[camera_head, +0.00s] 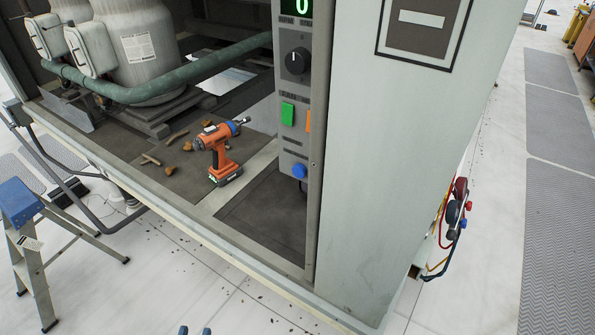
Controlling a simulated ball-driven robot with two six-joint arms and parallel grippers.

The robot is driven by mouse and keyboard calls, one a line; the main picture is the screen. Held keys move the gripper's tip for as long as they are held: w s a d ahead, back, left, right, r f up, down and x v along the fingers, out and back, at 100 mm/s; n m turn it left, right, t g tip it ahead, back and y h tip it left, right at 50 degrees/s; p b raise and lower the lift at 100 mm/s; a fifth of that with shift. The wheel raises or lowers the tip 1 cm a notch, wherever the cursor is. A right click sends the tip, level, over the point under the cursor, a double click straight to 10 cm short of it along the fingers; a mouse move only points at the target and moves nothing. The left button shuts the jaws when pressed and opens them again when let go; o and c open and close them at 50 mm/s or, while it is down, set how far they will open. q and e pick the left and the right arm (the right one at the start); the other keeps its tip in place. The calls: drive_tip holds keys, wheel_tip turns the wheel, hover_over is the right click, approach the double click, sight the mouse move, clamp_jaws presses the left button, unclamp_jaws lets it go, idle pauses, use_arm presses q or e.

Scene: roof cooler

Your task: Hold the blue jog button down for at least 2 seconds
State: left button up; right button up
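The blue jog button (299,171) is a round button low on the grey control panel (292,150), below the green and orange buttons. Nothing touches it. My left gripper (195,331) shows only as two blue fingertips at the bottom edge, with a gap between them. It looks open and empty, and is well below and left of the button, apart from it. The rest of that gripper is out of frame. My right gripper is not in view.
A green button (288,114), an orange button (309,121) and a black knob (296,61) are above the jog button. An orange drill (218,152) stands on the cabinet floor, left of the panel. A stepladder (28,235) is at far left. The space before the panel is clear.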

use_arm(q)
clamp_jaws()
idle(1.5)
